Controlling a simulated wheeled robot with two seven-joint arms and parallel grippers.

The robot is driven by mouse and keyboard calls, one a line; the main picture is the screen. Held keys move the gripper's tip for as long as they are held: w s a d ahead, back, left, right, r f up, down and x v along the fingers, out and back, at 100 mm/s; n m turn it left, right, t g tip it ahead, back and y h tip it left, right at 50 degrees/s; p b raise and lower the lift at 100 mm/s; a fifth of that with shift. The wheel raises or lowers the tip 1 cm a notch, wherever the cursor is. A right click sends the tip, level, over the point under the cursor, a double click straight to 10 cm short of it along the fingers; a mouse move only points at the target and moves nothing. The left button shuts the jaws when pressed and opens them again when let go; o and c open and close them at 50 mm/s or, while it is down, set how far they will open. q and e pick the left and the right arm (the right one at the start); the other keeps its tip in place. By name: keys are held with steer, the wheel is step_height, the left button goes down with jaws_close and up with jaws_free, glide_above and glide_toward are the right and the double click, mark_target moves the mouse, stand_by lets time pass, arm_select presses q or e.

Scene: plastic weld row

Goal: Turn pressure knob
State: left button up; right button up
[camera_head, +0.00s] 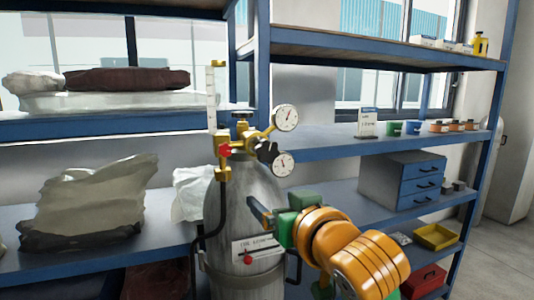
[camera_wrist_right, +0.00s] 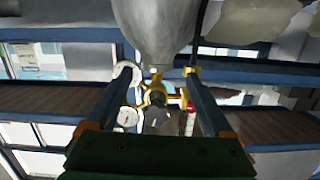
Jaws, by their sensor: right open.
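A grey gas cylinder (camera_head: 243,210) stands upright in front of the shelves. On its top is a brass regulator (camera_head: 245,140) with two white round gauges, the upper one (camera_head: 286,117) and the lower one (camera_head: 281,164). A black lobed knob (camera_head: 267,152) sits between the gauges. My right gripper (camera_head: 256,210) is in front of the cylinder, below the knob and apart from it. In the right wrist view its two fingers (camera_wrist_right: 160,75) are spread with nothing held. The regulator and a dark knob (camera_wrist_right: 158,117) show upside down beyond the gap. My left gripper is out of view.
A small red knob (camera_head: 225,150) and a clear vertical flow tube (camera_head: 211,95) are left of the regulator. A black hose runs down the cylinder's left side.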

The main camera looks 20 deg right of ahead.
mark_target(269, 154)
step_height(269, 154, up, 7)
steer(key=s+t, duration=0.2)
steer(key=w+p, duration=0.1)
steer(key=w, duration=0.1)
steer(key=w+p, duration=0.1)
steer(key=w, duration=0.1)
steer(key=w+p, duration=0.1)
steer(key=w, duration=0.1)
steer(key=shift+w+d+r+p, duration=0.1)
steer(key=shift+w+r+p, duration=0.2)
steer(key=shift+r+p, duration=0.1)
steer(key=shift+w+f, duration=0.15)
steer(key=shift+w, duration=0.05)
steer(key=shift+s, duration=0.2)
